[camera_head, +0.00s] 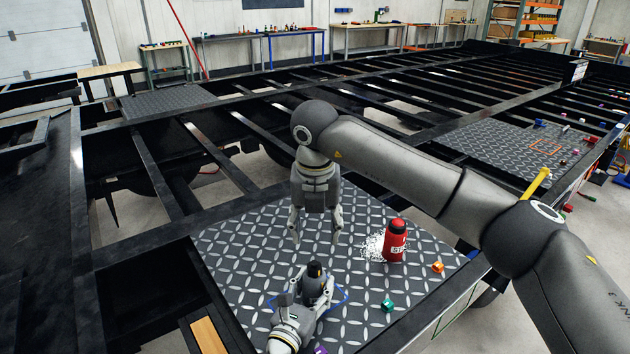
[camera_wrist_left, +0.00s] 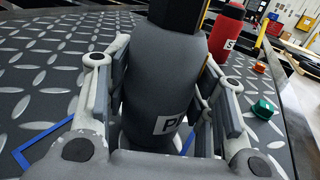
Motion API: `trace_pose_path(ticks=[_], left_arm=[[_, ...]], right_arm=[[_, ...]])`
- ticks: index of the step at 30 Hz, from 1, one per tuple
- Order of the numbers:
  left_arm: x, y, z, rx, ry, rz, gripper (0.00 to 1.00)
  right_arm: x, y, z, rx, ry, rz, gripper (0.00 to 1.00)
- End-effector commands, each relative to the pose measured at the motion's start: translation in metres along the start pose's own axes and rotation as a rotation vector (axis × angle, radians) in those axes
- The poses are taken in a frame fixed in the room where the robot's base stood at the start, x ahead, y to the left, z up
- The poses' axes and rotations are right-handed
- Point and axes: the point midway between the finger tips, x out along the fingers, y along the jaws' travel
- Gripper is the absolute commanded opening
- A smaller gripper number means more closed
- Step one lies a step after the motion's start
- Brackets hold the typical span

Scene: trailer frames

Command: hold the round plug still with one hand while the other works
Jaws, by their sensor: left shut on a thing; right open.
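The round plug (camera_head: 315,271) is a dark grey, bottle-shaped piece with a black top. It stands upright on the diamond plate, inside a blue outline. In the left wrist view the plug (camera_wrist_left: 158,85) fills the space between the fingers and shows a white label starting with "P". My left gripper (camera_head: 306,292) is shut on its body; its fingers (camera_wrist_left: 155,110) lie on both sides. My right gripper (camera_head: 316,238) is open and empty, pointing down above the plate, behind the plug and apart from it.
A red bottle (camera_head: 395,242) stands right of the plug, beside spilled white granules (camera_head: 372,248). Open gaps between black frame beams surround the plate.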

Motion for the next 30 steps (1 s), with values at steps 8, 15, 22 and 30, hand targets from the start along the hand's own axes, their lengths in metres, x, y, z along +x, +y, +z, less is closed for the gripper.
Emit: trace_pose_path(ticks=[8,15,22,30], left_arm=[[0.000,0.000,0.000,0.000,0.001,0.000,0.65],[0.000,0.000,0.000,0.000,0.000,0.000,0.75],[-0.003,-0.001,-0.001,-0.002,0.001,0.000,0.75],[-0.035,0.000,-0.001,-0.004,0.002,0.001,0.75]], right_arm=[[0.000,0.000,0.000,0.000,0.000,0.000,0.54],[0.000,0.000,0.000,-0.001,0.000,0.000,0.54],[0.001,0.000,0.000,-0.001,0.000,0.000,0.54],[0.001,0.000,0.000,-0.001,0.000,0.000,0.54]])
